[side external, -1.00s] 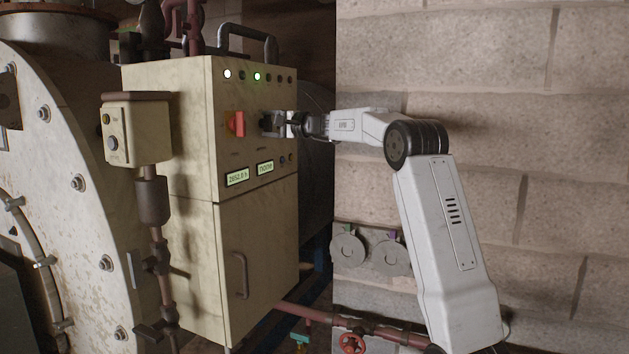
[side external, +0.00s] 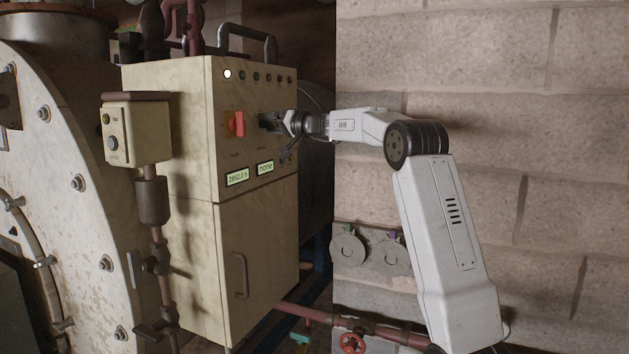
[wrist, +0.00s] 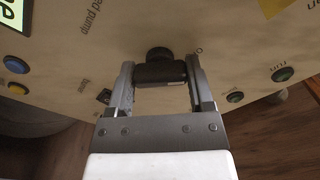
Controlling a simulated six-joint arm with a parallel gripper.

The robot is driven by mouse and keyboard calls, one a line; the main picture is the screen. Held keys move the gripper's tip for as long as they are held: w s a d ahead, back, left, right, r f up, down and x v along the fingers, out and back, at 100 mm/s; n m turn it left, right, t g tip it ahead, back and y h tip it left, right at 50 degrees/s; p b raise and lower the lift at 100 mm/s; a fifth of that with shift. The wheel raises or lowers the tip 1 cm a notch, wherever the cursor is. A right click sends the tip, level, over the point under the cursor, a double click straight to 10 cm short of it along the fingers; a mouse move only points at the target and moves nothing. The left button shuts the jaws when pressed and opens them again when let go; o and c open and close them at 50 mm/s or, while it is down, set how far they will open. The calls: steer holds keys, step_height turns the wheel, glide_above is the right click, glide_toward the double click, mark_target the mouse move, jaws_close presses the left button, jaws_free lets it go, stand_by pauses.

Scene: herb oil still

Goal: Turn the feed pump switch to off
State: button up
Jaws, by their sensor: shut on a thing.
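The feed pump switch (wrist: 160,70) is a black knob with a bar-shaped grip on the cream control cabinet (side external: 255,220). In the wrist view the bar lies crosswise between the fingers, and a label ending in "ed pump" is printed to its upper left. My gripper (wrist: 160,80) is shut on the switch, one finger at each end of the bar. A label beginning with "o" beside the right finger is only partly readable. In the side view my gripper (side external: 275,122) is at the panel, right of the red switch, and largely hides the knob.
A red switch (side external: 236,124) is left of my gripper. Two lit displays (side external: 237,178) are below. A lamp row runs along the top, with only the white lamp (side external: 227,74) lit.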

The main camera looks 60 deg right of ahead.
steer(key=shift+n, duration=0.5)
steer(key=o, duration=1.2)
steer(key=shift+o, duration=0.2)
steer(key=shift+s, duration=0.2)
steer(key=s, duration=0.7)
steer(key=shift+s, duration=0.25)
